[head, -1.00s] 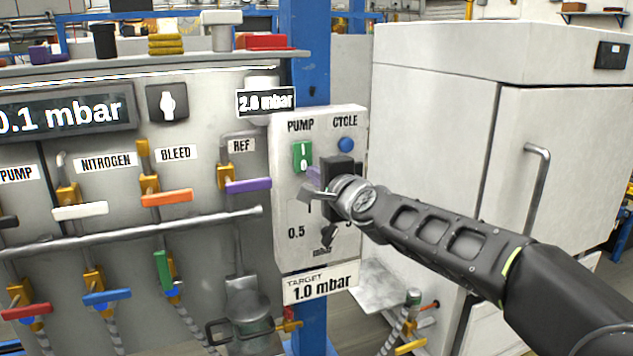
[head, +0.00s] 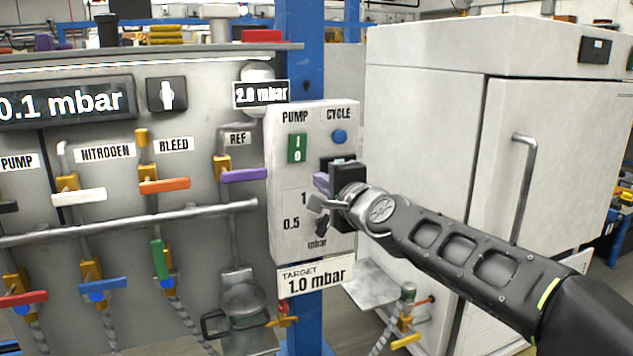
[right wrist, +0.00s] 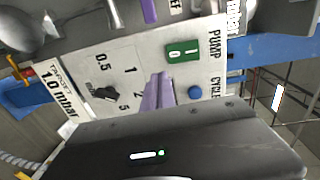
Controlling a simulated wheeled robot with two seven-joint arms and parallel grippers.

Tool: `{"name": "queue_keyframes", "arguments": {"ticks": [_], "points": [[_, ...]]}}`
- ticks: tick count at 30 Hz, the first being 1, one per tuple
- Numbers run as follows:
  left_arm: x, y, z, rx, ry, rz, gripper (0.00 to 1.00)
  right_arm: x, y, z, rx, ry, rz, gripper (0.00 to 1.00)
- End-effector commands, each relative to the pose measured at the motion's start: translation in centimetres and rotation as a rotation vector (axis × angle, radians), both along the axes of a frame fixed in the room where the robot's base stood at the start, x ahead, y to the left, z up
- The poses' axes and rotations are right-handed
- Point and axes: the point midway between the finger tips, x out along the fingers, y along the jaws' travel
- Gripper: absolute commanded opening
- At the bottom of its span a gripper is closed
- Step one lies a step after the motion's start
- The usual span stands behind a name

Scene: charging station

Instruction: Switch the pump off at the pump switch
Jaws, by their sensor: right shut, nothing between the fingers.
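The pump switch (head: 297,148) is a green rocker marked I above 0, under the PUMP label on the white control box (head: 283,252). It also shows uncovered in the right wrist view (right wrist: 184,52). I cannot tell for sure which half is pressed in. My right gripper (head: 321,183) is shut and empty, its purple fingertips below and right of the switch and apart from it. In the right wrist view the fingers (right wrist: 158,92) point toward the box, between the dial and the blue button. My left gripper is not in view.
The blue CYCLE button (head: 339,137) is right of the switch. A black dial (right wrist: 104,94) sits lower on the box, partly behind my gripper in the head view. Valves with coloured handles and a display (head: 62,104) reading 0.1 mbar are left. A white cabinet (head: 425,110) stands right.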

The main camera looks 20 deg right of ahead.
Motion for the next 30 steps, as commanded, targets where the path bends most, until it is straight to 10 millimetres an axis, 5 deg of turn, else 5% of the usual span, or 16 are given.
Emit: {"name": "queue_keyframes", "arguments": {"ticks": [6,12,30], "points": [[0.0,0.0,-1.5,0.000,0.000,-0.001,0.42,-4.3,0.2,-0.7,-0.001,-0.004,-0.002,0.00],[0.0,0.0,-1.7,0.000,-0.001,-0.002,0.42,-6.3,0.3,-0.9,0.000,-0.001,0.000,0.00],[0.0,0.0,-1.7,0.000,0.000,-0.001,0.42,-6.5,0.3,-0.9,-0.002,-0.001,0.000,0.00]]}}
